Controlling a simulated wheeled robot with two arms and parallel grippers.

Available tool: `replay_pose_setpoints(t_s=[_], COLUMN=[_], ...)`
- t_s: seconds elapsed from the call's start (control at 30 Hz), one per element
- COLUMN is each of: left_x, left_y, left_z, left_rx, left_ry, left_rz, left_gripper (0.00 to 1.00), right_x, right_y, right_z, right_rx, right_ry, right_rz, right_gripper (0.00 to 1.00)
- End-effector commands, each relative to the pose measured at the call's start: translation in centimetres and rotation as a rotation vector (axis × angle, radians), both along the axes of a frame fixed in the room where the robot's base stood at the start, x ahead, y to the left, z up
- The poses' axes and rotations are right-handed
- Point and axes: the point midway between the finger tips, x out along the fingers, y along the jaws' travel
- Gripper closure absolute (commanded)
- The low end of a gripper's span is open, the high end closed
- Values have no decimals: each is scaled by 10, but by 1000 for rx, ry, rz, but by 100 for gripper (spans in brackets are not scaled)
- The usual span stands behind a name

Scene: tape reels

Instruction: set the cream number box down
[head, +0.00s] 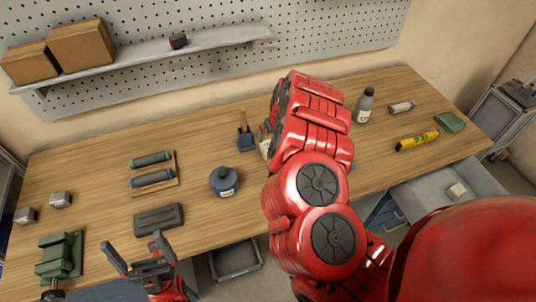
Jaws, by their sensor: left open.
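A small pale cream block (457,191) lies in the open grey drawer (425,194) at the right; no number can be made out on it. A whitish thing (265,147) shows at the left edge of my raised right arm, mostly hidden, and I cannot tell what it is. My left gripper (132,244) is open and empty at the front edge of the table, in front of a dark grey case (159,219). My right gripper is hidden behind its own red arm, which covers the middle of the table.
A shelf with cardboard boxes (80,44) hangs behind.

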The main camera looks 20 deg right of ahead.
Motion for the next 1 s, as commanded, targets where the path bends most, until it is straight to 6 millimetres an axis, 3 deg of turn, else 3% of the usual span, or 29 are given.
replay_pose_setpoints(t_s=[0.03, 0.1, 0.43, 0.63, 1.0], left_x=[0, 0, 1, 1, 1], left_y=[0, 0, 0, 0, 0], left_z=[-17, -34, -86, -91, -74], left_rx=[0, 0, 0, 0, 0], left_ry=[0, 1, 2, 2, 2], left_rz=[0, 0, 0, 0, 0], left_gripper=[0, 0, 0, 0, 0], right_x=[1, 6, 25, 30, 42], right_y=[-2, -1, -2, 0, 1], right_z=[-17, -29, -69, -74, -96], right_rx=[-1, -1, -4, -1, -6], right_ry=[4, 2, 1, 1, 1], right_rz=[-1, -1, -4, -3, -1], right_gripper=[0, 0, 0, 0, 0])
